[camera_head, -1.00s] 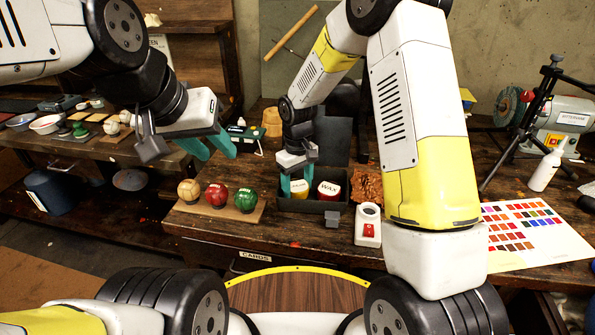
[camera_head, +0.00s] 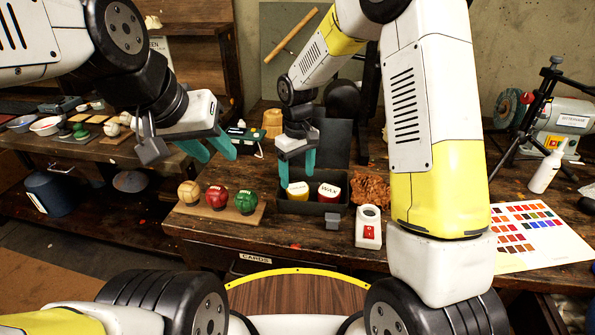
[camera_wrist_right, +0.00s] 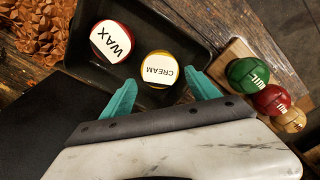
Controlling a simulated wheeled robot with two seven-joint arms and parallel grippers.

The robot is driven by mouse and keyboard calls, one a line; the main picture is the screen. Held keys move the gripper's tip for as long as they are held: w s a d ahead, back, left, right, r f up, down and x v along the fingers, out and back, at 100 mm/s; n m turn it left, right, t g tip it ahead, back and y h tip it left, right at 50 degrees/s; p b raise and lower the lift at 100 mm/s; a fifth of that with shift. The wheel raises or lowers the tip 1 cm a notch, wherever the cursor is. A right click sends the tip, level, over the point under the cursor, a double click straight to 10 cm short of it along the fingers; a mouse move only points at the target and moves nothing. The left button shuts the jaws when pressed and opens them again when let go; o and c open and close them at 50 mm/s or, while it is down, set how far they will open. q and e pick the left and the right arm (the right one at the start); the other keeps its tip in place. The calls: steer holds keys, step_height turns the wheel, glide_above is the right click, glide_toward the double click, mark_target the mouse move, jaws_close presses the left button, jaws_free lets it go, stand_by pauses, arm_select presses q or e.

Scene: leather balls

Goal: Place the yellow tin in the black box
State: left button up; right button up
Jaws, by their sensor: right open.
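The yellow tin (camera_head: 297,189), with a white lid reading CREAM in the right wrist view (camera_wrist_right: 159,68), sits inside the black box (camera_head: 300,207) at its left part. A red WAX tin (camera_head: 329,191) is beside it in the same box, and it also shows in the right wrist view (camera_wrist_right: 111,41). My right gripper (camera_head: 296,172) is open and empty just above the yellow tin. Its teal fingers (camera_wrist_right: 160,92) are spread apart near the tin's edge. My left gripper (camera_head: 216,151) is open and empty, left of the box above the bench.
A wooden board (camera_head: 235,215) with tan, red and green balls lies left of the box. A white device with a red switch (camera_head: 368,228) and a brown crumbly pile (camera_head: 370,190) are on the right. A colour chart (camera_head: 535,235) lies further right.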

mark_target(298, 187)
steer(key=s+d+r+m+t, duration=0.1)
steer(key=s+d+r, duration=0.2)
steer(key=r, duration=0.3)
steer(key=s+d+r+m+t+y, duration=0.1)
steer(key=s+d+r, duration=0.1)
steer(key=r, duration=0.4)
steer(key=s+d+r+m, duration=0.1)
steer(key=s+d+r, duration=0.2)
steer(key=r, duration=0.3)
steer(key=s+d+r+m+t, duration=0.2)
steer(key=s+d, duration=0.1)
steer(key=s, duration=0.4)
steer(key=s+d+r+m+t+y, duration=0.1)
steer(key=s+d+m+t, duration=0.1)
steer(key=s, duration=0.5)
steer(key=shift+s+d+r, duration=0.15)
steer(key=shift+d+r, duration=0.25)
steer(key=shift+d, duration=0.2)
